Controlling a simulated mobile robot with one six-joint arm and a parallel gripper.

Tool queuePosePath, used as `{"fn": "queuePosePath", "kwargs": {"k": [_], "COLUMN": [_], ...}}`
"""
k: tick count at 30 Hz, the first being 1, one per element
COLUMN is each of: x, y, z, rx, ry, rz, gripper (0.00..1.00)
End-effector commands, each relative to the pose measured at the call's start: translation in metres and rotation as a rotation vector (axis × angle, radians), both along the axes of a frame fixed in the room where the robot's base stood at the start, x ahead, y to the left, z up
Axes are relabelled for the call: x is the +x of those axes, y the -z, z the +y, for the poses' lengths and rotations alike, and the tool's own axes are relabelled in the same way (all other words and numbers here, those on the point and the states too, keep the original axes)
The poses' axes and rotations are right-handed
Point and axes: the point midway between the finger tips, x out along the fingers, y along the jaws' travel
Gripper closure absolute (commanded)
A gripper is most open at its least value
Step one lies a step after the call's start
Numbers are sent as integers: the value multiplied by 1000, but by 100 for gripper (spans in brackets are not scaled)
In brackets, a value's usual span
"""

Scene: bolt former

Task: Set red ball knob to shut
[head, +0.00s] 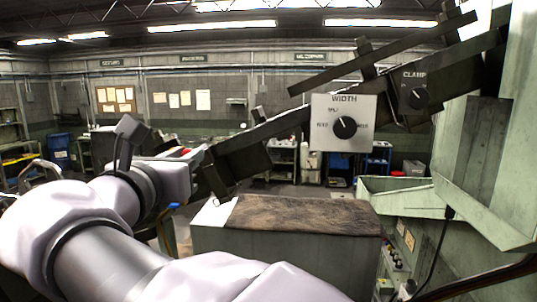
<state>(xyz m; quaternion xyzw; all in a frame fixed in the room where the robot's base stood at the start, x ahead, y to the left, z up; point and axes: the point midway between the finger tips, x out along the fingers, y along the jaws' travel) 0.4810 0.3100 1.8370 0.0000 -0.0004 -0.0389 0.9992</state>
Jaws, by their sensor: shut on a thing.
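A small red patch, the red ball knob (186,151), shows at the end of my arm, left of the lower end of the dark sloping rail. My gripper (193,158) is at the knob and is shut on it. The fingers are small in this view and partly hidden by my wrist. Most of the knob and whatever it is mounted on are hidden, so I cannot tell its setting.
The dark sloping rail (270,128) rises to the right from beside my gripper. It carries a grey WIDTH panel (362,108) with a black dial and a CLAMP dial (418,98). Below stands a cabinet (290,250) with a brown mat (300,214). Pale green machine housing (480,150) fills the right.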

Motion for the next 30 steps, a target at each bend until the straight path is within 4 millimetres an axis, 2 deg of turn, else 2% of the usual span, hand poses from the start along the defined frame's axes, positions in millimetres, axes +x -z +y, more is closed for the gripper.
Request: {"fn": "queuePosePath", "kwargs": {"k": [6, 13, 14, 17, 26, 30], "x": [28, 29, 29, 29, 28, 13], "y": [-1, -1, -1, -1, 0, 1], "z": [-3, -3, -3, -3, -2, 0], "rx": [1, 1, 1, 0, 0, 0], "ry": [3, 1, 1, 1, 0, -2], "rz": [0, -1, -1, -1, -1, -1], "gripper": [100, 100, 74, 54, 54, 54]}}
